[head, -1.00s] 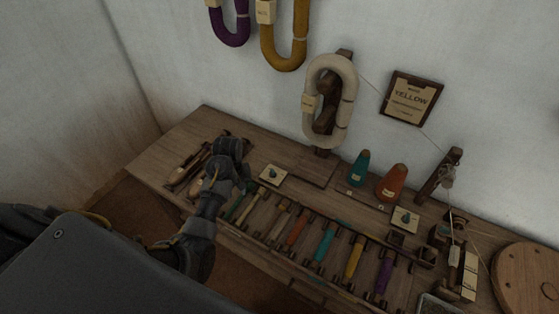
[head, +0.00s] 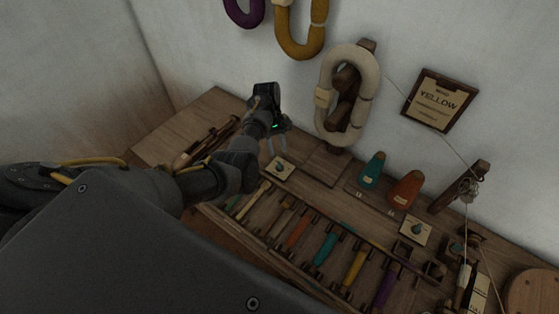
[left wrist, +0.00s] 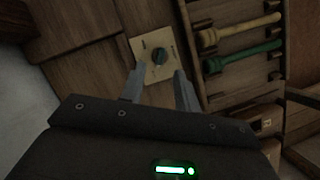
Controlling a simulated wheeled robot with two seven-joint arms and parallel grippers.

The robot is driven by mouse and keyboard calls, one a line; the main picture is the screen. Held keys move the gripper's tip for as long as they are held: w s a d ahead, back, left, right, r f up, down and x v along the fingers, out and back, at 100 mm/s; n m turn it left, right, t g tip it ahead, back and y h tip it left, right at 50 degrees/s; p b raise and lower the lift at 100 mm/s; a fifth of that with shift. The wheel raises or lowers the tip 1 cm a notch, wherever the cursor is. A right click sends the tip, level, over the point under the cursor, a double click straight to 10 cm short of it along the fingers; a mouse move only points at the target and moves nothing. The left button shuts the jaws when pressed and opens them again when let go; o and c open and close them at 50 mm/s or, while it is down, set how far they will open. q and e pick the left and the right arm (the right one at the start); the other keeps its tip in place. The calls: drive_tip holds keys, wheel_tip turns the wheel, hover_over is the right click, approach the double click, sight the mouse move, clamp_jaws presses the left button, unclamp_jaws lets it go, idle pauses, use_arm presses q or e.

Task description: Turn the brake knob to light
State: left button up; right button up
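A small dark teal knob on a square cream plate (head: 280,168) sits on the wooden bench, left of the middle. In the left wrist view the knob (left wrist: 159,56) stands just beyond my fingertips, with small lettering on its plate too blurred to read. My left gripper (head: 276,145) hangs above and behind this plate in the head view. In the left wrist view its two fingers (left wrist: 160,74) are apart with nothing between them. A second, similar knob plate (head: 416,231) lies farther right; I cannot read its label. My right gripper is out of view.
A rack of coloured bobbins (head: 325,250) runs along the bench front. Teal (head: 372,170) and orange (head: 406,189) cones stand behind. A cream yarn hank (head: 329,100) hangs on the wall beside a framed "YELLOW" card (head: 439,100). Wooden tools lie at the bench's left.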

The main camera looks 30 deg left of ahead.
sight(280, 165)
use_arm(q)
drive_tip(key=x, duration=0.6)
drive_tip(key=shift+s+f, duration=0.1)
clamp_jaws()
